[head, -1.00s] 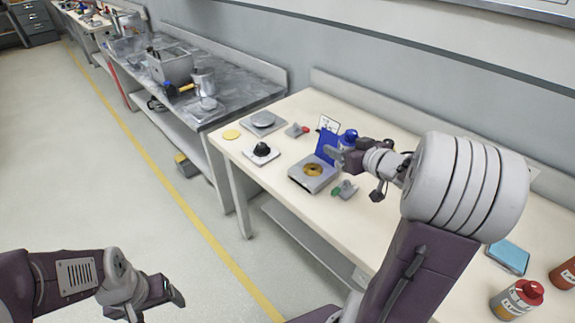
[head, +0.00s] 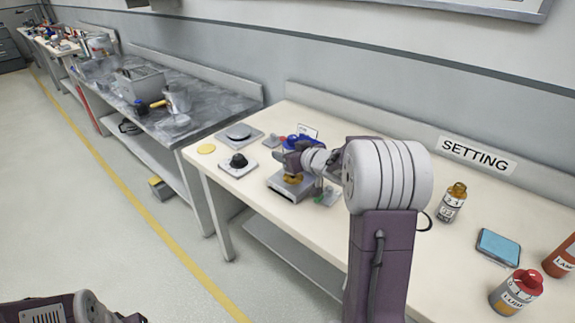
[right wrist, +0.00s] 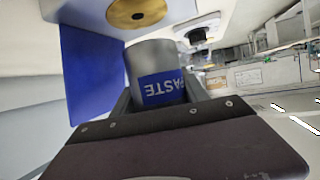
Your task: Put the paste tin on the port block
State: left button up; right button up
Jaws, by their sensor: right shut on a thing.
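The paste tin (right wrist: 150,58) is a grey cylinder with a blue PASTE label, upside down in the right wrist view. My right gripper (right wrist: 160,88) is shut on it, one finger on each side. In the head view my right gripper (head: 288,163) is over the grey block (head: 284,192) with a brass disc, which looks like the port block. The block shows beyond the tin in the right wrist view (right wrist: 92,14). The gripper hides the tin in the head view, and I cannot tell whether tin and block touch. My left gripper (head: 132,318) is mostly cut off at the bottom left.
A blue upright panel (right wrist: 88,72) stands close beside the tin. A black knob on a pale plate (head: 238,161), a grey disc on a plate (head: 239,133) and a green-ended fitting (head: 328,196) are nearby. Bottles and a blue pad (head: 498,245) are at the right.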

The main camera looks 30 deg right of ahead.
notch_tip(320, 180, down, 4)
jog(key=shift+r+b, duration=0.15)
jog(key=shift+b, duration=0.85)
jog(key=shift+r, duration=0.15)
jog(key=o, duration=1.5)
jog(key=shift+f, duration=0.2)
jog(key=shift+r, duration=0.1)
